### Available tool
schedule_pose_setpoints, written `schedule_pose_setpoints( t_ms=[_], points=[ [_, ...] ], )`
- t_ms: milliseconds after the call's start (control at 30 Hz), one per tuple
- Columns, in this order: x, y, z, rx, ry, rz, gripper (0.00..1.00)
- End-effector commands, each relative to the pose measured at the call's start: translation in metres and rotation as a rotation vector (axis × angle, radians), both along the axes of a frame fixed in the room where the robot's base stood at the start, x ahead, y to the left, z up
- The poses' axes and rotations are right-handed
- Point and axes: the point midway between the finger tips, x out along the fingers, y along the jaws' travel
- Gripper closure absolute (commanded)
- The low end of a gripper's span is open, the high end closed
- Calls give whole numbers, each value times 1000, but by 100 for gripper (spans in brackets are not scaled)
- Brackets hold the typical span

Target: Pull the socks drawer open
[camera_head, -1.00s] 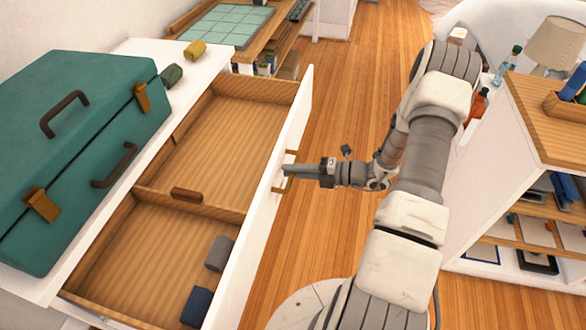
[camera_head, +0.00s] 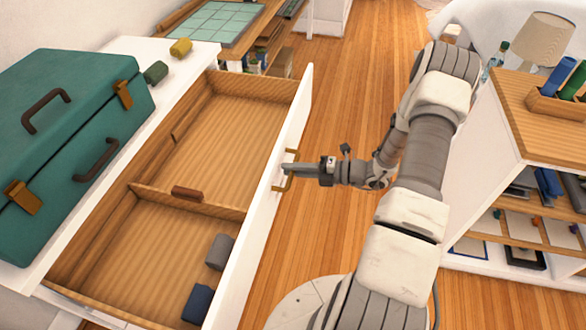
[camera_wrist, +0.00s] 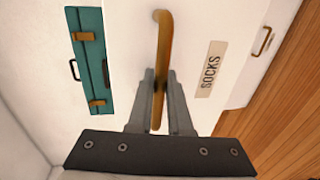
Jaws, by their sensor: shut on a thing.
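The socks drawer (camera_head: 237,255) stands pulled far out of the white dresser, its wooden inside open to view. The wrist view shows its white front with a "SOCKS" label (camera_wrist: 211,69). A brass handle (camera_head: 291,171) is on the front; it runs lengthwise between my fingers in the wrist view (camera_wrist: 162,50). My gripper (camera_head: 285,168) is shut on this handle. A rolled grey sock-like bundle (camera_head: 220,252) and a dark blue one (camera_head: 197,304) lie in the near compartment. A small brown block (camera_head: 187,194) sits by the divider.
A green case (camera_head: 70,150) stands on the dresser top (camera_head: 165,60), with a green roll (camera_head: 156,72) and a yellow roll (camera_head: 181,47) beside it. A white shelf unit (camera_head: 480,180) stands at right. Wooden floor (camera_head: 335,110) is clear between.

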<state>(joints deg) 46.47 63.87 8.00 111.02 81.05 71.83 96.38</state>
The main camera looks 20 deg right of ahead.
Motion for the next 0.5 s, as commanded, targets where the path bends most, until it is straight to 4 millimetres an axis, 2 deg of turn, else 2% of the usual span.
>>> schedule_pose_setpoints(
  t_ms=[167,200,333,367,500],
  points=[
    [0,0,0,1,1,0,100],
    [0,0,0,1,1,0,79],
    [0,0,0,1,1,0,56],
    [0,0,0,0,0,0,53],
    [0,0,0,0,0,0,53]
  ],
)
